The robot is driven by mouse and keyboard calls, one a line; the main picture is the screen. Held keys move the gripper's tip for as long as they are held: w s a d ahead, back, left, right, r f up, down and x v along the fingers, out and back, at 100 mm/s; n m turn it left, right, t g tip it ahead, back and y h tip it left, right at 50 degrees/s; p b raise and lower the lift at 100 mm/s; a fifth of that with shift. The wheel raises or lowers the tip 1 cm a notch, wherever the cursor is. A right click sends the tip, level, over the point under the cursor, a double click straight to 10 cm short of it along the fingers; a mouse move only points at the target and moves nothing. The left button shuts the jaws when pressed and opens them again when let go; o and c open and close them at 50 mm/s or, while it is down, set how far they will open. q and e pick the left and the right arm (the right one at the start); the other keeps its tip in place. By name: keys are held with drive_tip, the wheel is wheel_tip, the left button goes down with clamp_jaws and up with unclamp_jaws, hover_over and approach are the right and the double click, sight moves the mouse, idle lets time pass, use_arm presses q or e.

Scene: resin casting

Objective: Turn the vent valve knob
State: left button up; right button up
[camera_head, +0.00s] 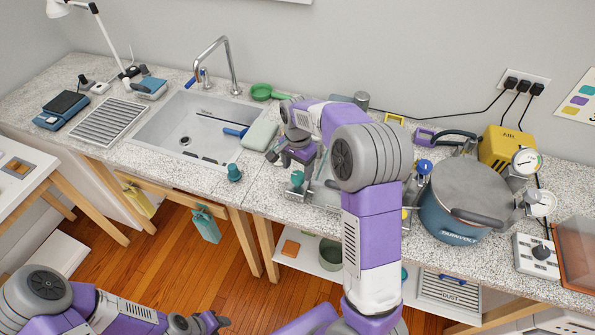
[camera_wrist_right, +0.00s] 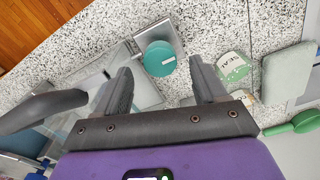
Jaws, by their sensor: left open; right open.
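No label marks the vent valve knob, so I cannot tell surely which part it is. A round blue knob (camera_head: 424,167) sits at the left of the blue pressure pot (camera_head: 455,205). A round teal knob or cap (camera_head: 297,178) is on the counter below my right gripper (camera_head: 294,160). In the right wrist view this teal cap (camera_wrist_right: 160,58) appears beyond and between the open fingers, on a metal and clear piece, not gripped. My left gripper (camera_head: 218,321) is low at the bottom left, away from the counter, open and empty.
A gauge (camera_head: 527,161) and yellow air unit (camera_head: 507,148) stand beside the pot. A sink (camera_head: 195,125) lies left of my right arm. A green labelled container (camera_wrist_right: 234,68) and green pad (camera_wrist_right: 288,75) are near the right gripper. My right arm hides part of the counter.

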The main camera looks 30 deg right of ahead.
sight(298, 175)
drive_tip(key=shift+r, duration=2.15)
drive_tip(key=shift+p, duration=0.3)
